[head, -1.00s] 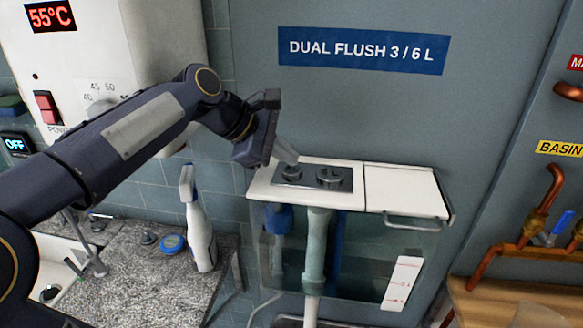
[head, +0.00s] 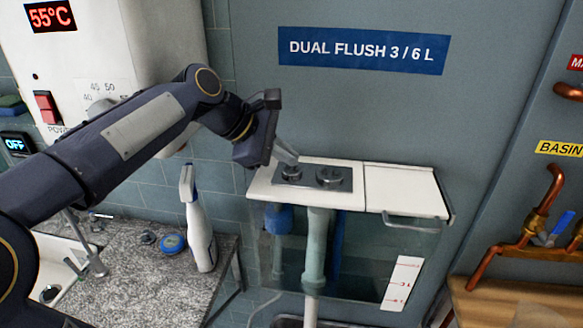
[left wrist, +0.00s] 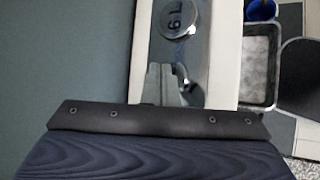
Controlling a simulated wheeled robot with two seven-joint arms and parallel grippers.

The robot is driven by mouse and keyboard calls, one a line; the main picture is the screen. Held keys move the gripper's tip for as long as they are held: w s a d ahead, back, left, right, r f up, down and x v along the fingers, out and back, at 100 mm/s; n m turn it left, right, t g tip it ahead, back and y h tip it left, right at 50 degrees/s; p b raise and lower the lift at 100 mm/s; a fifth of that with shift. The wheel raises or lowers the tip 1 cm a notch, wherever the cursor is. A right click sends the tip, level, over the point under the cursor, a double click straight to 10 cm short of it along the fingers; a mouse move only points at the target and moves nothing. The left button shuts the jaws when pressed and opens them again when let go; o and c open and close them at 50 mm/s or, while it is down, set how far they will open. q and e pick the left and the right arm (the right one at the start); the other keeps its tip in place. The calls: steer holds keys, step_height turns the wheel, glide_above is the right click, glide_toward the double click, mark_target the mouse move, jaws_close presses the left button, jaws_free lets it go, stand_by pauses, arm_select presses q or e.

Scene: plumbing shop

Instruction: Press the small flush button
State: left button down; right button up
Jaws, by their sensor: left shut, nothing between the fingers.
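The small flush button (head: 291,172) is the left round knob on the dark plate (head: 344,185) on the white cistern lid. The larger button (head: 329,177) is to its right. It also shows in the left wrist view, marked 6L (left wrist: 178,18). My left gripper (head: 288,158) is shut and empty, its fingers pointing down over the small button. In the left wrist view its fingertips (left wrist: 170,72) cover part of the small button (left wrist: 192,94). I cannot tell whether they touch it. My right gripper is not in view.
The clear tank with a level card (head: 402,283) hangs under the lid. A white spray bottle (head: 199,220) stands on the stone counter (head: 130,277) at left. Copper pipes (head: 550,200) are at right. The wall above the lid is clear below the blue sign (head: 363,50).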

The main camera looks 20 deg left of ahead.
mark_target(286, 170)
arm_select(q)
steer(key=shift+f, duration=0.15)
steer(key=shift+f, duration=0.4)
stand_by(0.4)
steer(key=shift+r+p, duration=0.55)
step_height(286, 170, up, 6)
steer(key=p, duration=0.6)
steer(key=shift+r+p, duration=0.1)
steer(key=shift+p, duration=0.25)
